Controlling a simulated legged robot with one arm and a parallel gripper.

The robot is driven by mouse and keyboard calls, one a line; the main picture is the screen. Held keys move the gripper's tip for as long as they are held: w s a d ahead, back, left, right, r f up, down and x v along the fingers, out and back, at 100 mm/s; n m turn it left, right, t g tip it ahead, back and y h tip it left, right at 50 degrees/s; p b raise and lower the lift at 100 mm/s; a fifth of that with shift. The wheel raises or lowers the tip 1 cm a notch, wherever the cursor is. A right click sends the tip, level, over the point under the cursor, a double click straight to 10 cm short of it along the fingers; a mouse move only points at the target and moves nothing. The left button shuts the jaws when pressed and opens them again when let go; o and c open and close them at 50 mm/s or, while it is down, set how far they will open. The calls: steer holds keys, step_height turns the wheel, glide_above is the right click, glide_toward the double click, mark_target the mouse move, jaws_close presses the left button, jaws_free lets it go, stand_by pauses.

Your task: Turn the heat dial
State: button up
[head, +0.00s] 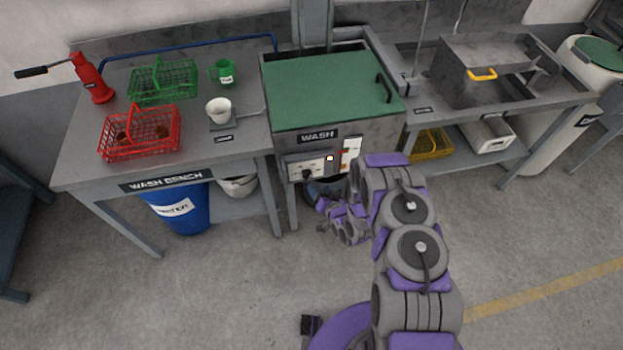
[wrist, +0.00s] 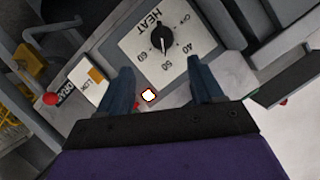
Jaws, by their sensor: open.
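The heat dial (wrist: 160,40) is a black knob on a light plate marked HEAT with numbers around it, including 40, 50 and 60. In the wrist view it is just beyond my gripper (wrist: 160,80), between the lines of the two fingers. The fingers are open and apart, and nothing is between their tips. In the head view the dial (head: 308,173) is a small dark knob on the front panel of the wash unit (head: 335,137). My gripper (head: 328,205) is in front of and below that panel there. I cannot tell whether a finger touches the plate.
A glowing indicator (wrist: 149,95) and a red knob (wrist: 50,99) by a DRAIN label are near the dial. The wash unit has a green lid (head: 325,88). The wash bench (head: 75,160) stands left, holding red (head: 140,133) and green baskets (head: 163,80). Open floor lies in front.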

mark_target(309, 177)
steer(key=x, duration=0.4)
steer(key=b+x, duration=0.1)
steer(key=x, duration=0.3)
steer(key=shift+s+a, duration=0.2)
steer(key=shift+a, duration=0.15)
steer(key=shift+w+f, duration=0.15)
steer(key=shift+w, duration=0.35)
steer(key=shift+a, duration=0.1)
steer(key=c, duration=1)
